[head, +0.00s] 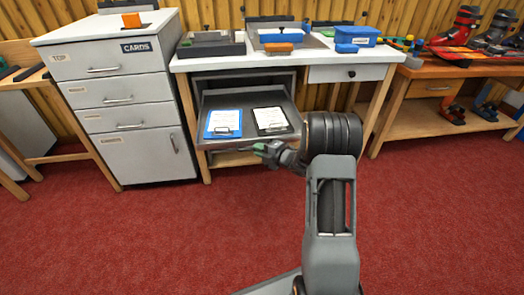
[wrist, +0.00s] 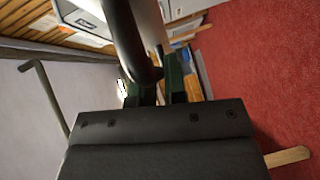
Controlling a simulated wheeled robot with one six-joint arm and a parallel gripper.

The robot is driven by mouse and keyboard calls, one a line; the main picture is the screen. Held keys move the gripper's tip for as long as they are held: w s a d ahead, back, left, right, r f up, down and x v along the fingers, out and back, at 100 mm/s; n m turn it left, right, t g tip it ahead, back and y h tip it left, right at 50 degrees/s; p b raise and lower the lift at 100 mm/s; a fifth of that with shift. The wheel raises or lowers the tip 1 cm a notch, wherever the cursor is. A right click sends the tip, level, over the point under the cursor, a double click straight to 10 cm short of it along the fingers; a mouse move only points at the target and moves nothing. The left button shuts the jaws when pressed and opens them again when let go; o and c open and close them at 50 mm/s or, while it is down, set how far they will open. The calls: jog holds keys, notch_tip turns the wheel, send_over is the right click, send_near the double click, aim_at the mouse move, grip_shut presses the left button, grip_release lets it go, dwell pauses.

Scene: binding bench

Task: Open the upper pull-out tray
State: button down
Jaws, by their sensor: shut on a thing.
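The upper pull-out tray (head: 246,100) is a dark grey tray under the middle bench's top. It stands out toward me from its housing. A blue clipboard (head: 223,122) and a black clipboard (head: 271,119) with white sheets lie in it. My gripper (head: 262,148) is at the tray's front edge, right of its middle. In the wrist view my gripper (wrist: 153,88) is shut on a dark round bar (wrist: 131,35), seemingly the tray's handle. The exact contact in the head view is too small to tell. Another dark handle (wrist: 45,90) shows at the left of the wrist view.
A grey drawer cabinet (head: 118,95) stands left of the bench. The bench top (head: 300,54) carries bins and boxes, and a small drawer (head: 350,73) is at its right. A wooden bench (head: 440,75) with boots is farther right. Red floor in front is clear.

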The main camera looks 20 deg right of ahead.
jog(key=shift+s, duration=0.3)
jog(key=c, duration=1.2)
grip_release()
jog(key=shift+o, duration=0.2)
jog(key=shift+s, duration=0.1)
jog(key=p+v, duration=0.3)
jog(key=v, duration=1)
jog(key=shift+s+d, duration=0.2)
jog(key=shift+s, duration=0.05)
jog(key=shift+r, duration=0.1)
